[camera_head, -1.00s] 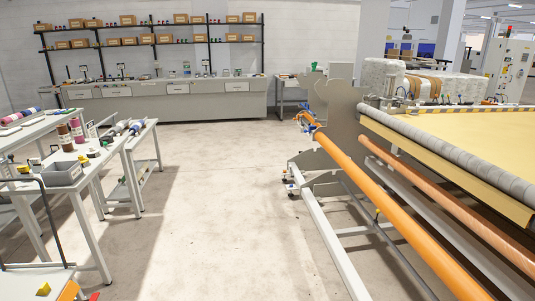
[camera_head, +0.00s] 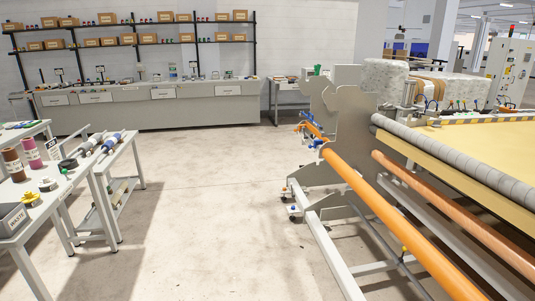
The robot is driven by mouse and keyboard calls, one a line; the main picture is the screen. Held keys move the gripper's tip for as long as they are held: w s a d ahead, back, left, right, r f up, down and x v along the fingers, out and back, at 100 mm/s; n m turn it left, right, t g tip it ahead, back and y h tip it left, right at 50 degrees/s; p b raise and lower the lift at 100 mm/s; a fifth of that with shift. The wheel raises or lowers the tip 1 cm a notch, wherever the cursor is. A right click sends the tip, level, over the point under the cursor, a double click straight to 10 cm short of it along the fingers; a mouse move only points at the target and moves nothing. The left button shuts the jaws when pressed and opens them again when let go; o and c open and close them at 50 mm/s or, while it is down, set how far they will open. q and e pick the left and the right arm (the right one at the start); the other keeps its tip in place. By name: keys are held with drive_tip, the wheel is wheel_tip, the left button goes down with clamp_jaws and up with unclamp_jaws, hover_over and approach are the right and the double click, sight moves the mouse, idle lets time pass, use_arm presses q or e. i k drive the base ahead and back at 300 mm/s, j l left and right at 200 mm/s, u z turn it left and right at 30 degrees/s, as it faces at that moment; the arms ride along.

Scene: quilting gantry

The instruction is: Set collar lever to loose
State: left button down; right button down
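A quilting gantry frame stands at the right, with a grey end plate (camera_head: 350,125) and a long orange roller (camera_head: 400,213) running from it toward the lower right. Small blue and orange parts, which look like a collar fitting (camera_head: 313,131), sit at the far end of the orange roller by the end plate. The collar lever itself is too small to make out, and I cannot tell its setting. Neither of my grippers shows in the view.
A long grey bench (camera_head: 150,112) lines the back wall under box shelves. The floor (camera_head: 200,210) between the tables and gantry is clear. The gantry's low white rail (camera_head: 328,240) juts into it.

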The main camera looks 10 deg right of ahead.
sight(403, 249)
drive_tip(key=i+j+z, duration=0.1)
drive_tip(key=i, duration=1.2)
drive_tip(key=i+z, duration=0.35)
drive_tip(key=i+j+z, duration=0.1)
drive_tip(key=z, duration=0.2)
drive_tip(key=i+j+z, duration=0.2)
drive_tip(key=i+z, duration=0.3)
drive_tip(key=z, duration=0.3)
drive_tip(key=i+j+z, duration=0.1)
drive_tip(key=z, duration=0.3)
drive_tip(key=i+j+z, duration=0.1)
drive_tip(key=z, duration=0.35)
drive_tip(key=i+j+z, duration=0.1)
drive_tip(key=z, duration=0.3)
drive_tip(key=i+j+z, duration=0.15)
drive_tip(key=z, duration=0.2)
drive_tip(key=i+j+z, duration=0.1)
drive_tip(key=z, duration=0.3)
drive_tip(key=i+j+z, duration=0.15)
drive_tip(key=j+z, duration=0.25)
